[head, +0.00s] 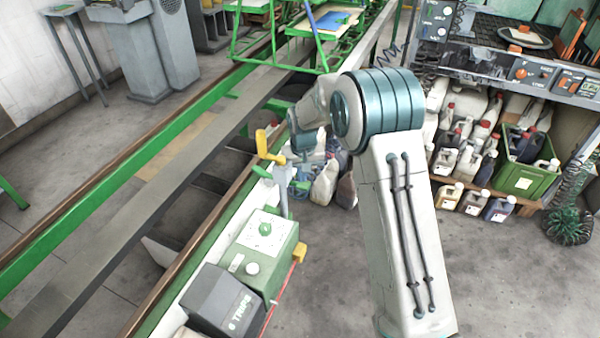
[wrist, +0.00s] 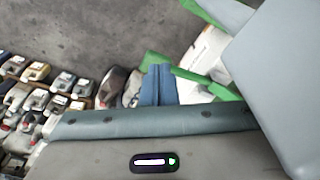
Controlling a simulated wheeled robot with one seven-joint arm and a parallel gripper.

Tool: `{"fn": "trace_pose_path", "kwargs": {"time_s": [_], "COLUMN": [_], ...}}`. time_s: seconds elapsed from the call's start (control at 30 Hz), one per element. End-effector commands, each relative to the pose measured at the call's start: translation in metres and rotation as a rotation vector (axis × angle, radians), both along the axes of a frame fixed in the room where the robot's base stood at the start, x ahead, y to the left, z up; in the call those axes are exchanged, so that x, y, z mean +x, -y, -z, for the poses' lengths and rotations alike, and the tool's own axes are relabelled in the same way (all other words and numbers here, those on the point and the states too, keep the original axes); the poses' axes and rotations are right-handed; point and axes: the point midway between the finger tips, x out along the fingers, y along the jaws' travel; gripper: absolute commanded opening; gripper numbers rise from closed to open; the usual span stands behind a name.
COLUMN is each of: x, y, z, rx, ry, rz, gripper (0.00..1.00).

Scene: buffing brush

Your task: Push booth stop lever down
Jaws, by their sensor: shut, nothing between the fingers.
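The likely booth stop lever is a yellow handle (head: 264,146) at the top of a grey post (head: 283,188), beside the green control box (head: 262,262) in the head view. The handle stands raised. My gripper (head: 300,186) is small and partly lost against the clutter, just right of the post. In the wrist view my gripper (wrist: 158,84) shows as shut blue fingers with nothing between them. Green parts (wrist: 195,76) lie just right of the fingers there. I cannot tell whether the fingers touch the lever; the yellow handle does not show in the wrist view.
A dark grey box (head: 218,300) stands in front of the control box. A green-railed conveyor (head: 130,178) runs along the left. Several jugs and a green crate (head: 526,172) fill the shelf at right. Open floor (head: 510,280) lies at the right front.

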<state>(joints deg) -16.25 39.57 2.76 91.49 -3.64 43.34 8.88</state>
Motion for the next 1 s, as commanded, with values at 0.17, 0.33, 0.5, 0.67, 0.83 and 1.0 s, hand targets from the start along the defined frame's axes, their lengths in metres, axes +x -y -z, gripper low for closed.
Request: {"fn": "trace_pose_path", "kwargs": {"time_s": [0.17,0.33,0.5,0.67,0.83,1.0], "x": [-0.002,-0.003,-0.002,-0.001,0.000,0.000], "y": [-0.002,-0.001,0.002,0.006,0.006,0.007], "z": [-0.035,-0.053,-0.057,-0.056,-0.056,-0.061], "rx": [0.004,0.003,0.003,0.003,0.002,0.003], "ry": [0.000,-0.002,-0.001,0.000,0.001,0.002], "rz": [-0.004,-0.002,0.004,0.010,0.010,0.012], "gripper": [0.00,0.00,0.00,0.00,0.00,0.00]}}
